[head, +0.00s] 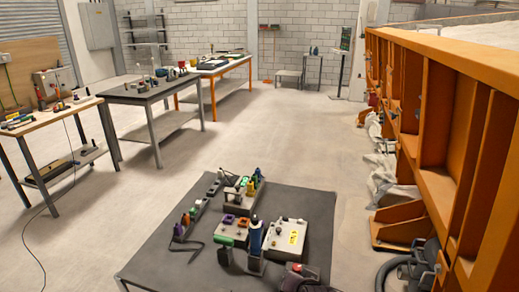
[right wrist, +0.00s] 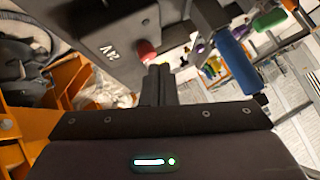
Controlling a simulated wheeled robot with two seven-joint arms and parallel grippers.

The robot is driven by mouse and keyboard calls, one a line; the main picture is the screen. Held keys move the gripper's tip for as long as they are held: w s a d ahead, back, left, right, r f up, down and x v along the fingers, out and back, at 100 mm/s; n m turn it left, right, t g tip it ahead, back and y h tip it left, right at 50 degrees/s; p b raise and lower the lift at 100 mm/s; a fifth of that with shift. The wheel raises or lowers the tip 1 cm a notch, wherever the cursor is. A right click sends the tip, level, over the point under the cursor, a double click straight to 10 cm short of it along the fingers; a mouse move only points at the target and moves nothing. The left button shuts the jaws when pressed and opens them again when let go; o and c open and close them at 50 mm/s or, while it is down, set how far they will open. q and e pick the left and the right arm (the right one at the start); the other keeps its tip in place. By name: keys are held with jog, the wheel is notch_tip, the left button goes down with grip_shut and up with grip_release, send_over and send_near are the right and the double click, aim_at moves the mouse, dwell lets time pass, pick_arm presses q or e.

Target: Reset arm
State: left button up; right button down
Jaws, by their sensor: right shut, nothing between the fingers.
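My right gripper (right wrist: 157,72) shows in the right wrist view, its dark fingers together with nothing between them. A blue cylinder (right wrist: 237,65) is to the right of the fingers. In the head view, a blue upright item (head: 256,236) stands on the dark table (head: 165,262). I cannot clearly make out either gripper in the head view. My left gripper is not in view.
The dark table carries several small tools, a pale box (head: 285,237) and a black strap. A tall orange sandbed frame (head: 432,125) stands at the right, with a black hose (head: 400,268) at its foot. Workbenches (head: 150,93) line the left. The middle floor is clear.

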jog(key=s+d+r+n+g, duration=0.2)
jog(key=s+d, duration=0.1)
jog(key=s, duration=0.6)
jog(key=s+d+r+n+g+h, duration=0.1)
jog(key=s+d+r+n+g, duration=0.15)
jog(key=s, duration=0.55)
jog(key=s+d+r+n+g, duration=0.15)
jog(key=s+d, duration=0.25)
jog(key=s, duration=0.5)
notch_tip(320, 180, down, 29)
jog(key=s+n+g, duration=0.1)
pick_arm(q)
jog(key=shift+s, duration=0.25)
pick_arm(e)
jog(key=s+d+f+g, duration=0.1)
jog(key=s+d+f, duration=0.2)
jog(key=s+f, duration=1.6)
jog(key=shift+s+f+g, duration=0.3)
jog(key=shift+s+f, duration=0.1)
jog(key=shift+s, duration=0.35)
